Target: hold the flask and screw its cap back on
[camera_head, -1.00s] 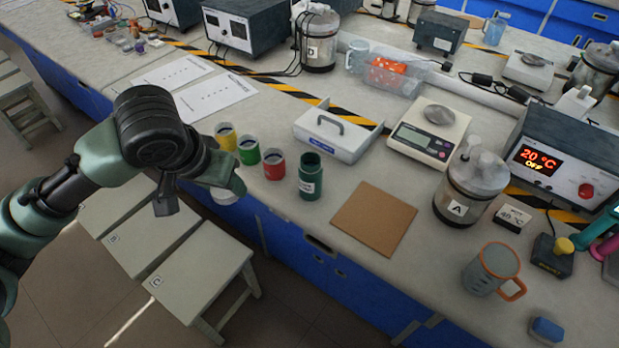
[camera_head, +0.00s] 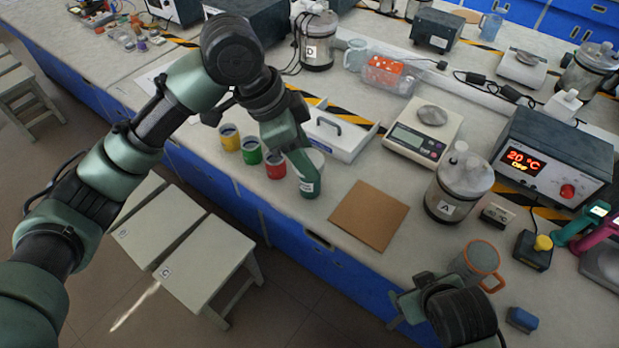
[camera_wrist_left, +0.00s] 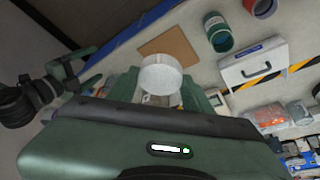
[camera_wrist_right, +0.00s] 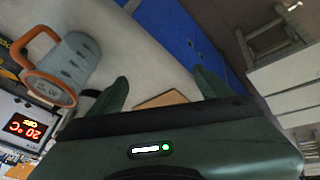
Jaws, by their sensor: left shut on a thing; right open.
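The flask (camera_head: 309,187) is a dark green cylinder with a white label, standing upright on the bench at the left of the cork mat. In the left wrist view the flask (camera_wrist_left: 219,36) shows its open mouth. My left gripper (camera_head: 304,162) is shut on the white round cap (camera_wrist_left: 161,76), holding it above the bench. In the head view the cap (camera_head: 317,158) overlaps the flask's top and is partly hidden by the fingers; in the left wrist view the two are apart. My right gripper (camera_head: 399,301) is open and empty, left of the orange-rimmed mug.
Red (camera_head: 276,166), green (camera_head: 250,151) and yellow (camera_head: 228,138) pots stand left of the flask. A white handled box (camera_head: 340,135) is behind it. The cork mat (camera_head: 369,216) is bare. The mug (camera_head: 478,262) and jar A (camera_head: 452,196) stand at the right.

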